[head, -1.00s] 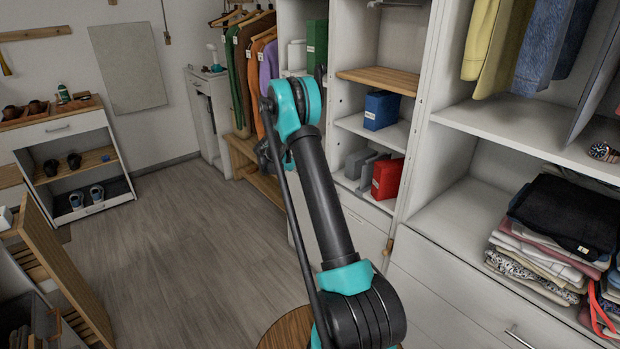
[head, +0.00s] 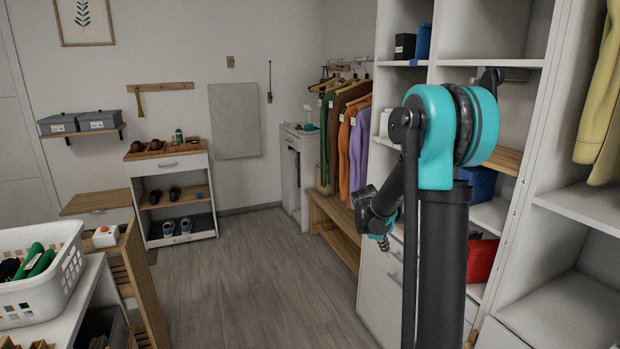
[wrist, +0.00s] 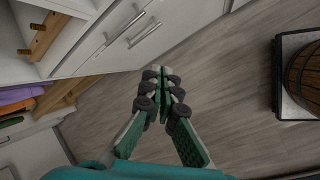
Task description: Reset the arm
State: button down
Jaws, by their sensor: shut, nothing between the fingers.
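My gripper shows in the wrist view (wrist: 161,85), with its two fingers drawn together at the tips and nothing between them. It hangs over the bare wood floor (wrist: 215,80), apart from the drawer fronts. In the head view my arm rises in front of the cubby shelving (head: 563,200). The arm bends over at its teal elbow, and its far end points down and left near the hanging clothes. The fingertips are hard to make out in the head view.
A wooden bench (head: 335,228) stands under the hanging clothes (head: 345,130). A shoe cabinet (head: 180,190) is at the back wall. A white basket (head: 45,290) sits at the left. The floor between them (head: 240,270) is open. White drawers (wrist: 130,45) are near the gripper.

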jog(key=s+a+f+m+y, duration=0.1)
jog(key=s+m, duration=0.3)
jog(key=s, duration=0.6)
jog(key=s+a+f+m+y, duration=0.1)
jog(key=s+a+m+y, duration=0.1)
jog(key=s, duration=0.8)
jog(key=s+a+f+m+y, duration=0.1)
jog(key=s+a+m, duration=0.3)
jog(key=s+m, duration=0.3)
jog(key=s, duration=0.3)
jog(key=shift+s+f+t+y, duration=0.15)
jog(key=shift+f+t+y, duration=0.15)
jog(key=shift+t, duration=0.1)
